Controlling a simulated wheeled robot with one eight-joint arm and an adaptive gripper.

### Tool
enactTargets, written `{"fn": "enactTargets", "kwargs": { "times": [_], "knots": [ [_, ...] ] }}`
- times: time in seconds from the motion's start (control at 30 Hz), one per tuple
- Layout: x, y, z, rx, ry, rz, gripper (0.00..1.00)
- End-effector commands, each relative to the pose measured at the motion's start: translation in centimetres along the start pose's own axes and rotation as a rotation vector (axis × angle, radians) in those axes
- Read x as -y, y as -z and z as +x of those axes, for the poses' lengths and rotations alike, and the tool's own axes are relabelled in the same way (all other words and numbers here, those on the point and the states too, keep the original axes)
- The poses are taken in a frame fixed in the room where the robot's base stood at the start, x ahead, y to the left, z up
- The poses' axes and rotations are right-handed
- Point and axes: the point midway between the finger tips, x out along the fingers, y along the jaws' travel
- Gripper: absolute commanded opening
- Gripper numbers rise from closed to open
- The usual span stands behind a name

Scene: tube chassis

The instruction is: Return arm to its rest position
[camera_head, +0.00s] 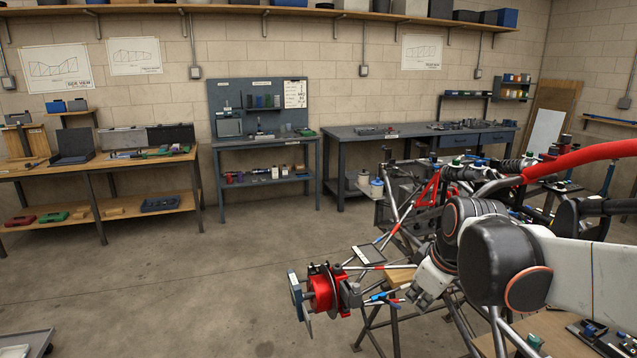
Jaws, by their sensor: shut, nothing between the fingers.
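My arm comes in from the right edge with a white link and black rounded joints, in front of the tube chassis (398,214). My gripper (420,296) hangs at the end of the arm, low and to the left of the black joints, pointing down. It is shut with nothing in it. It is just right of the red hub part (322,290) at the chassis's near left corner; I cannot tell the gap in depth. The arm hides much of the chassis behind it.
A wooden bench (95,166) stands at the left, a blue tool bench (262,146) and a long grey workbench (345,134) at the back wall. A wooden surface with tools (545,335) is at the lower right.

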Motion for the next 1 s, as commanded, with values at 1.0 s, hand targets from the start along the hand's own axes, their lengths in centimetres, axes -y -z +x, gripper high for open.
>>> {"fn": "enactTargets", "kwargs": {
  "times": [1.0],
  "knots": [
    [11.1,-12.1,-6.0,-0.170,-0.146,0.702,0.00]
  ]
}}
